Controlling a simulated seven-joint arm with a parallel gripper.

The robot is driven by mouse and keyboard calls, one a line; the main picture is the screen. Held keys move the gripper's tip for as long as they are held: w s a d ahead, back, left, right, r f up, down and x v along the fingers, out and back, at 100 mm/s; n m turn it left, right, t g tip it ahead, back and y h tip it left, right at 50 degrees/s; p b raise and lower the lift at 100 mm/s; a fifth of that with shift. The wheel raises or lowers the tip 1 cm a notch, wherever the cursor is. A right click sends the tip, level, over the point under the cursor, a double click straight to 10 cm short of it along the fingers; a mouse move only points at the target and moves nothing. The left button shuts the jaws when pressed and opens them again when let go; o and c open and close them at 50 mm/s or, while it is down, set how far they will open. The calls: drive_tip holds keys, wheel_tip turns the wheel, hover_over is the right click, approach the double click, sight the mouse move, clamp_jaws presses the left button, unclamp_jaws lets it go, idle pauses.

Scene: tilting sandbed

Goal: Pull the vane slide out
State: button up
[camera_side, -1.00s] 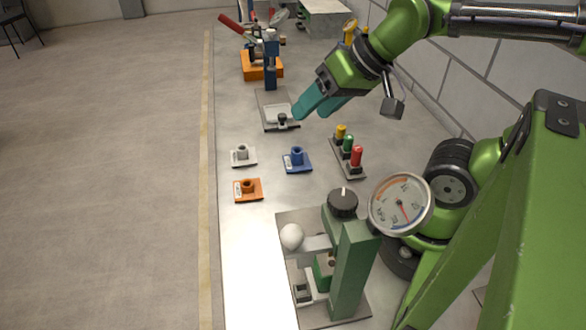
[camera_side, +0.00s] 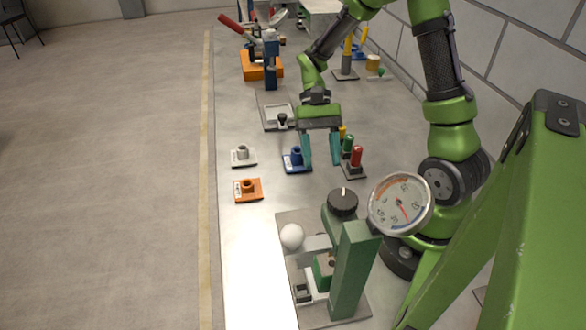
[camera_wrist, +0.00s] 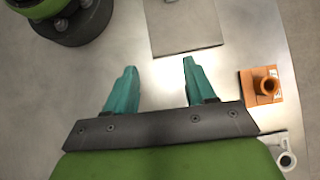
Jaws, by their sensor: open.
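A green-posted fixture (camera_side: 351,270) stands on a grey base plate at the front of the bench in the side view. A white ball knob (camera_side: 291,237) sits on its left beside a light grey bar; this looks like the vane slide, though no label shows it. A black dial knob (camera_side: 342,203) tops the fixture. My gripper (camera_side: 321,163) is open and empty, fingers pointing down, behind the fixture and apart from it. In the wrist view my gripper (camera_wrist: 160,66) shows nothing between its teal fingers. Only part of a grey plate (camera_wrist: 180,27) shows ahead of them.
A round gauge (camera_side: 400,203) stands right of the fixture. A blue block (camera_side: 297,160), an orange block (camera_side: 248,190) and a white block (camera_side: 243,156) lie nearby. Red, green and yellow pegs stand right of my gripper. A tray with a black knob (camera_side: 281,118) lies behind.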

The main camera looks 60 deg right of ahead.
drive_tip(key=shift+f+m+g+y, duration=0.4)
drive_tip(key=shift+f+g+y, duration=0.25)
drive_tip(key=shift+y, duration=0.15)
drive_tip(key=shift+w+f+g+y, duration=0.1)
drive_tip(key=shift+g+y, duration=0.25)
drive_tip(key=shift+y, duration=0.25)
drive_tip(key=shift+m+g+y, duration=0.3)
drive_tip(key=shift+m+y, duration=0.2)
drive_tip(key=shift+y, duration=0.4)
drive_tip(key=x, duration=0.5)
drive_tip(key=a+r+x, duration=0.1)
drive_tip(key=x, duration=0.5)
drive_tip(key=r+x, duration=0.1)
drive_tip(key=x, duration=0.4)
drive_tip(key=shift+w+a, duration=0.3)
drive_tip(key=shift+a, duration=0.15)
clamp_jaws()
